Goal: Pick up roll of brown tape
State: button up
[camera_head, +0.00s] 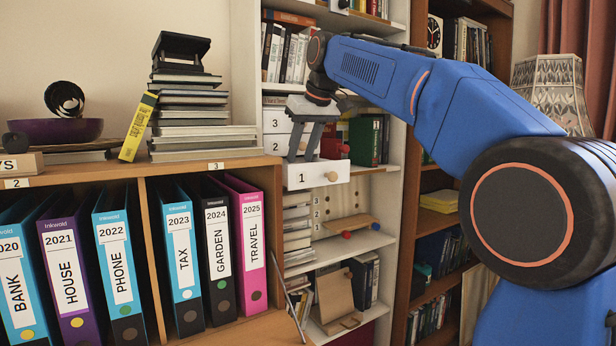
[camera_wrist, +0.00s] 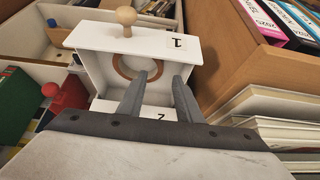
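The roll of brown tape (camera_wrist: 116,66) lies inside the pulled-out white drawer labelled 1 (camera_wrist: 95,40), seen in the wrist view as a brown ring. In the head view the drawer (camera_head: 300,176) sticks out from the shelf and its front hides the tape. My gripper (camera_head: 302,157) is above the drawer, pointing down. In the wrist view my gripper (camera_wrist: 160,78) has its two fingers apart with nothing held between them. The fingers overlap the near part of the ring in the picture; I cannot tell how far above the tape they are.
A wooden cabinet (camera_head: 222,165) with several ring binders stands left of the drawer. A red knob-like ball (camera_wrist: 68,92) shows left of the gripper. Closed drawers labelled 2 and 3 (camera_head: 274,121) sit behind the gripper. A stack of books (camera_head: 200,131) stands on the cabinet top.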

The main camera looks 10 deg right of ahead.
jog(key=shift+x, duration=2.65)
jog(key=shift+d, duration=0.15)
grip_shut()
